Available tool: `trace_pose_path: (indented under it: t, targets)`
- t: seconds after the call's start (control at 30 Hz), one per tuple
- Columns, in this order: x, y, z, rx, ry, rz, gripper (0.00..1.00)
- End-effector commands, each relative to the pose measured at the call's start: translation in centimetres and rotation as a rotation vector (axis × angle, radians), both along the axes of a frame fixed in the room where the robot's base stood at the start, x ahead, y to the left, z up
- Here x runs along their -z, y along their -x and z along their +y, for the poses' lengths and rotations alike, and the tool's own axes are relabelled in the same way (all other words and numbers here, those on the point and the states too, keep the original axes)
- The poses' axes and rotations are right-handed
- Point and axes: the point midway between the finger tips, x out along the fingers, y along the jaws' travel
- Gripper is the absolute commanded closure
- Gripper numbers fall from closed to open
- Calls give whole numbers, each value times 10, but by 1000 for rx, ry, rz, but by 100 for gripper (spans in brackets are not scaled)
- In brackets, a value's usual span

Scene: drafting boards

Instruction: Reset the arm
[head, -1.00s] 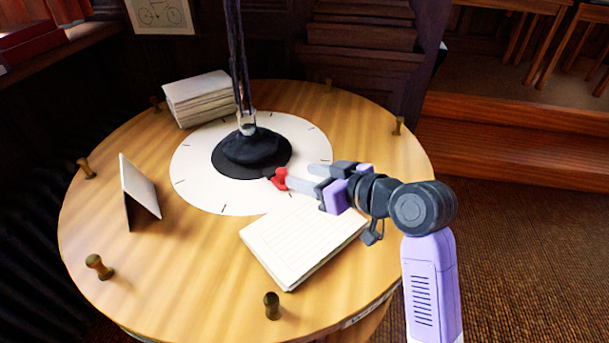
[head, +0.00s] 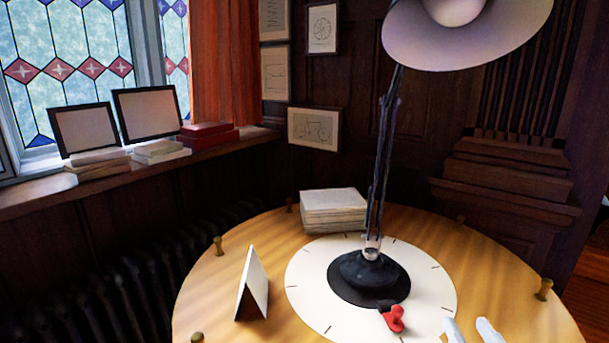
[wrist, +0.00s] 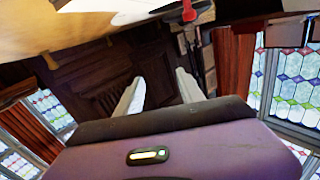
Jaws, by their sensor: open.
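My gripper (head: 470,328) shows at the bottom right of the head view, only its two pale fingertips in the picture. They are apart, with nothing between them. The wrist view also shows the open, empty fingers (wrist: 158,78) against dark panelling. The fingertips are to the right of and below the red piece (head: 393,318) at the front of the lamp base (head: 368,277), with a gap between. The red piece also shows at the top of the wrist view (wrist: 189,10). The rest of my arm is outside the head view.
The round wooden table (head: 215,292) carries a white dial disc (head: 310,285), a tall desk lamp (head: 382,150), a paper stack (head: 333,213), a folded white card (head: 253,285) and brass pegs (head: 543,289). A window sill (head: 200,165) with books and frames is at the left.

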Motion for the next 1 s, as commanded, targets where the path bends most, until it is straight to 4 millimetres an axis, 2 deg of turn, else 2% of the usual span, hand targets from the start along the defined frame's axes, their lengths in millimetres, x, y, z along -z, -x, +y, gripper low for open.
trace_pose_path:
  t: [0.03, 0.2, 0.57, 0.8, 1.0]
  targets:
    - [11, 16, 1, 13, 2, -3, 55]
    - [30, 65, 6, 49, 17, -40, 55]
    - [60, 183, 33, 46, 55, -46, 55]
    - [74, 263, 54, 11, 72, 28, 55]
    - [93, 320, 67, -19, 78, 163, 55]
